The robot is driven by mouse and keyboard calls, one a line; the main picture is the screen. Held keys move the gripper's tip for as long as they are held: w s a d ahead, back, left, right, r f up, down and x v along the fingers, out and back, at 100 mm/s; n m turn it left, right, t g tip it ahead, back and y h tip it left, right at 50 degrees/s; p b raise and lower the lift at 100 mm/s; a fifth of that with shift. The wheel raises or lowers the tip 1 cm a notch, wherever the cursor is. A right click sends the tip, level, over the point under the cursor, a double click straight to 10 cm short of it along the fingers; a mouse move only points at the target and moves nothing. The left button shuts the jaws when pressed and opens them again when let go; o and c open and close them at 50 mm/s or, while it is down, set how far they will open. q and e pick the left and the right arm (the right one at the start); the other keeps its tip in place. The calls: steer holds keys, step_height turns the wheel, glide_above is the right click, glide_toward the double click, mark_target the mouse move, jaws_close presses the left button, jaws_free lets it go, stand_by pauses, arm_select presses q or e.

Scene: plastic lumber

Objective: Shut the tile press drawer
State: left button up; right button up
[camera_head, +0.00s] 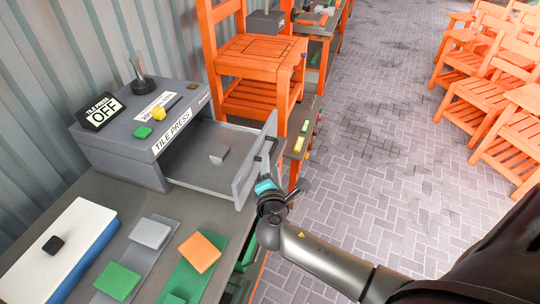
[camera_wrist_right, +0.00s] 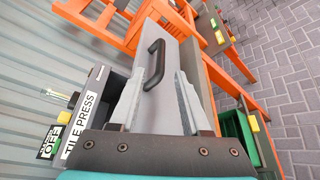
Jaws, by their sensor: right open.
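The grey tile press (camera_head: 150,125) stands on the workbench at the left, with a label on its front. My left gripper is not in view.
Coloured tiles and a white-and-blue block (camera_head: 50,250) lie on the bench in front. An orange chair (camera_head: 258,60) stands behind the drawer.

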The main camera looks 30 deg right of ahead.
mark_target(270, 153)
steer(key=shift+b+x, duration=0.4)
steer(key=shift+x, duration=2.7)
steer(key=shift+c, duration=0.2)
jaws_close()
steer(key=shift+f, duration=0.1)
